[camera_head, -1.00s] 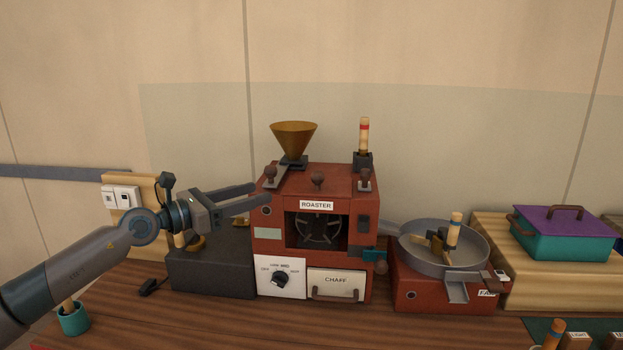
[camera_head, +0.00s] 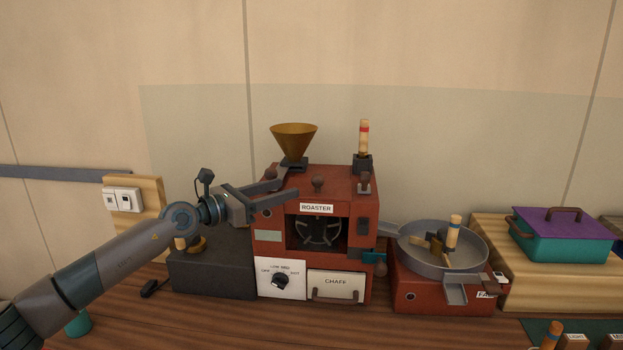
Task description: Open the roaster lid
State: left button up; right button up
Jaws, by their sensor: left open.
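The red roaster (camera_head: 340,272) stands in the middle of the counter, with a dark drum window in its front. I cannot tell which knob belongs to the lid. My left gripper (camera_head: 288,184) is open at the roaster's top left edge, its two fingers pointing right, near the left knob. Contact cannot be told. My right gripper is out of view.
A brass funnel (camera_head: 294,138) and an upright wooden handle (camera_head: 364,137) rise from the roaster's top. A cooling tray (camera_head: 470,265) stands to the right, then a teal box with purple lid (camera_head: 562,230). A dark block (camera_head: 212,275) stands left.

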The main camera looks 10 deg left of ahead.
aim_at(312, 180)
pick_arm(q)
jog(key=x, duration=1)
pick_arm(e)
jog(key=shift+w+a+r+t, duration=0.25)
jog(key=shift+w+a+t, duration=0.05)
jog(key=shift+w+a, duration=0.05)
pick_arm(q)
jog(key=shift+c, duration=0.2)
grip_shut()
jog(key=shift+p, duration=0.3)
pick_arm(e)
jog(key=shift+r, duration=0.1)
